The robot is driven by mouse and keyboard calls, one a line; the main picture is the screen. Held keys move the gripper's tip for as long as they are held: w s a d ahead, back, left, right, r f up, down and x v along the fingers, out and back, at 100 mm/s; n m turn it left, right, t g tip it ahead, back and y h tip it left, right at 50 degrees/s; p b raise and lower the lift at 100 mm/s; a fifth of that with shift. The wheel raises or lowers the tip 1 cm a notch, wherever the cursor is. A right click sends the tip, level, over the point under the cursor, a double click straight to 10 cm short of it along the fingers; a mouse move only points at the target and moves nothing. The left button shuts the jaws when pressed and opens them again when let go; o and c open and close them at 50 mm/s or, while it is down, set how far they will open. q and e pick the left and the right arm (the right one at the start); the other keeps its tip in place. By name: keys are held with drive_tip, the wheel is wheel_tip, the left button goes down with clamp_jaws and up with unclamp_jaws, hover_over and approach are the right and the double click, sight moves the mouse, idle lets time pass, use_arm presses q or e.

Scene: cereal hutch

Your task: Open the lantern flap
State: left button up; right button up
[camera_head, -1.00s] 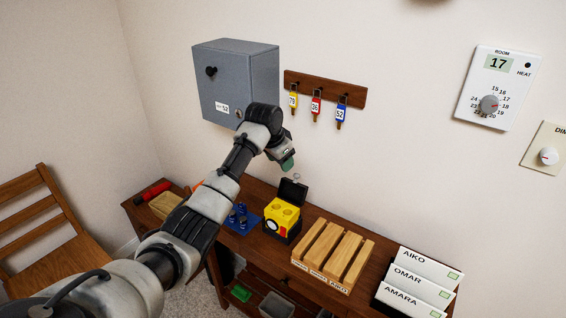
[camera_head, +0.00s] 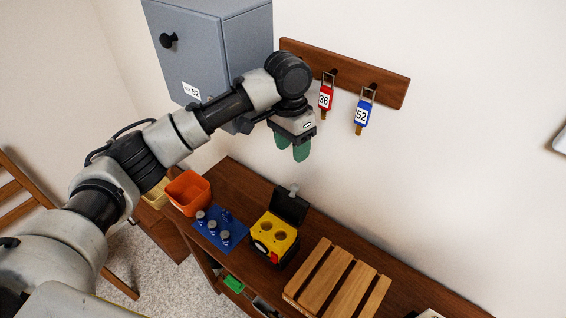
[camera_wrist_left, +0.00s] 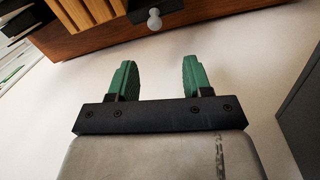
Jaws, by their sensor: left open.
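The yellow lantern (camera_head: 268,238) stands on the brown desk, with two round holes showing in its top. Its black flap (camera_head: 289,206) stands raised at the back of the lantern, with a pale knob (camera_head: 294,188) at its upper edge. The flap's dark edge (camera_wrist_left: 170,7) and the knob (camera_wrist_left: 154,19) show at the top of the left wrist view. My left gripper (camera_head: 292,148) is open and empty, above the flap and apart from it. Its two green fingers are spread in the left wrist view (camera_wrist_left: 158,68). My right gripper is not in view.
A grey wall cabinet (camera_head: 195,50) is behind my left arm. Tags 36 (camera_head: 325,97) and 52 (camera_head: 361,113) hang from a wooden rack (camera_head: 390,85). An orange bin (camera_head: 188,192) and a blue tray (camera_head: 212,238) are left of the lantern; a slatted wooden rack (camera_head: 335,280) is to its right.

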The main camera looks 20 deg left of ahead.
sight(294, 185)
use_arm(q)
drive_tip(key=f, duration=0.1)
drive_tip(key=s+f, duration=0.1)
drive_tip(key=s+f+p, duration=0.1)
drive_tip(key=f, duration=0.1)
drive_tip(key=shift+d, duration=0.35)
drive_tip(key=f, duration=0.2)
drive_tip(key=f+p, duration=0.1)
drive_tip(key=f, duration=0.2)
drive_tip(key=shift+w+d+f, duration=0.15)
drive_tip(key=shift+d+f, duration=0.05)
drive_tip(key=shift+f, duration=0.4)
drive_tip(key=shift+c, duration=0.2)
clamp_jaws()
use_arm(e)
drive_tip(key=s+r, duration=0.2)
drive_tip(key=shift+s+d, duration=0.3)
